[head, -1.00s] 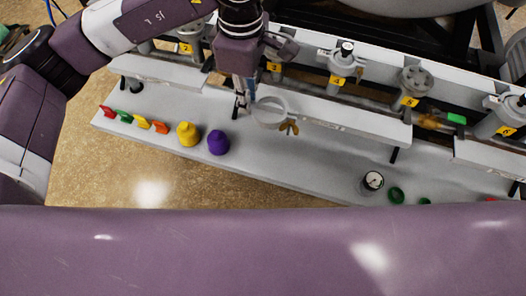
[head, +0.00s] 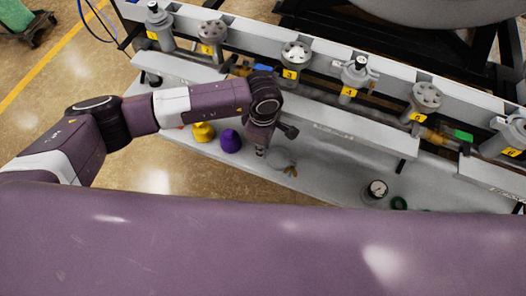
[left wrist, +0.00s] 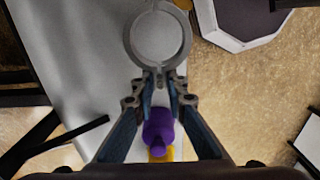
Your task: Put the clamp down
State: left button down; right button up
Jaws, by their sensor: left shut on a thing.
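The clamp is a pale grey ring (head: 281,164) with a brownish wing nut, low over the white lower shelf (head: 330,165) in the head view. My left gripper (head: 262,151) points down and is shut on one side of the clamp. In the left wrist view, the clamp's ring (left wrist: 129,40) extends beyond the tips of the left gripper (left wrist: 160,78). I cannot tell whether the ring touches the shelf. My right gripper is not in view.
A purple piece (head: 230,142) and a yellow piece (head: 203,132) stand on the shelf left of the left gripper. A round gauge (head: 377,188) and a green ring (head: 398,203) lie to the right. Valves with yellow tags line the rail behind. Bare shelf lies between clamp and gauge.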

pick_arm(q)
jog(key=shift+f, duration=1.95)
jog(key=shift+f, duration=0.2)
jog(key=c, duration=1.9)
grip_release()
jog(key=shift+c, duration=0.2)
jog(key=shift+r, duration=0.15)
notch_tip(320, 180, up, 12)
jog(key=shift+r+b, duration=0.1)
jog(key=shift+b, duration=0.4)
